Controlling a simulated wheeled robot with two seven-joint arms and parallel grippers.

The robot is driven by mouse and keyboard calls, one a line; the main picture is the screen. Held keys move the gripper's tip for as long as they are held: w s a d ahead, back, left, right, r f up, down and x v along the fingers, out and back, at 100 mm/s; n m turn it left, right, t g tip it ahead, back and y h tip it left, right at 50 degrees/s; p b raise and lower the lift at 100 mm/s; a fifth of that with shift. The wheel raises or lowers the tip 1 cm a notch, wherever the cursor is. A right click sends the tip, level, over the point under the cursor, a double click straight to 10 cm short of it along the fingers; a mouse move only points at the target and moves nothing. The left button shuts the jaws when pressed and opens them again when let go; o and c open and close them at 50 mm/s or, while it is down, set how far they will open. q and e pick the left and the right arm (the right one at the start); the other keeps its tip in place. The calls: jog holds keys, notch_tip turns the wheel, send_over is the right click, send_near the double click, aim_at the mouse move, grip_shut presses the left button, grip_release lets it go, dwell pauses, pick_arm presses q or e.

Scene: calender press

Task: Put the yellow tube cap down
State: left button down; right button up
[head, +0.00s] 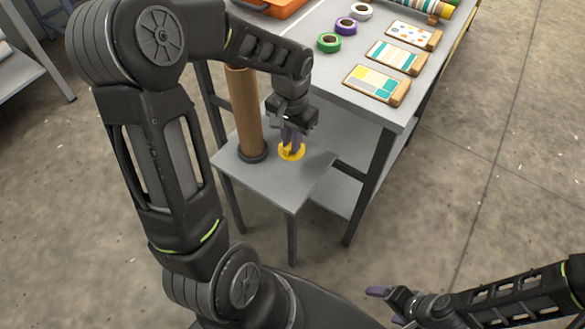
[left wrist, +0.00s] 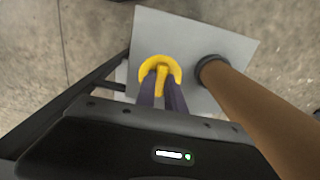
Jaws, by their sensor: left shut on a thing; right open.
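The yellow tube cap (head: 291,151) is a round yellow disc with a raised middle bar, seen just over the small grey side table (head: 290,190). My left gripper (head: 291,143) points down and is shut on the cap's bar. In the left wrist view the cap (left wrist: 160,66) is between the purple fingertips (left wrist: 162,88) over the grey top. I cannot tell whether the cap touches the table or hovers slightly above it. My right gripper (head: 386,300) is open and empty at the lower right, away from the tables.
A brown cardboard tube (head: 243,105) stands upright in a dark round base (head: 253,153) left of the cap. The larger workbench (head: 330,65) behind holds tape rolls (head: 329,43), patterned sample boards (head: 376,83) and an orange tray (head: 280,7). The side table's front right is clear.

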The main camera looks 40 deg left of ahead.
aim_at(291, 155)
pick_arm(q)
notch_tip(291, 155, down, 6)
jog(key=shift+r+b, duration=0.1)
jog(key=shift+b, duration=0.3)
jog(key=shift+f+b, duration=0.35)
jog(key=shift+f, duration=1.55)
jog(key=shift+f, duration=0.1)
jog(key=c, duration=1.9)
grip_release()
jog(key=shift+f, duration=0.1)
jog(key=o, duration=0.5)
jog(key=shift+c, duration=0.2)
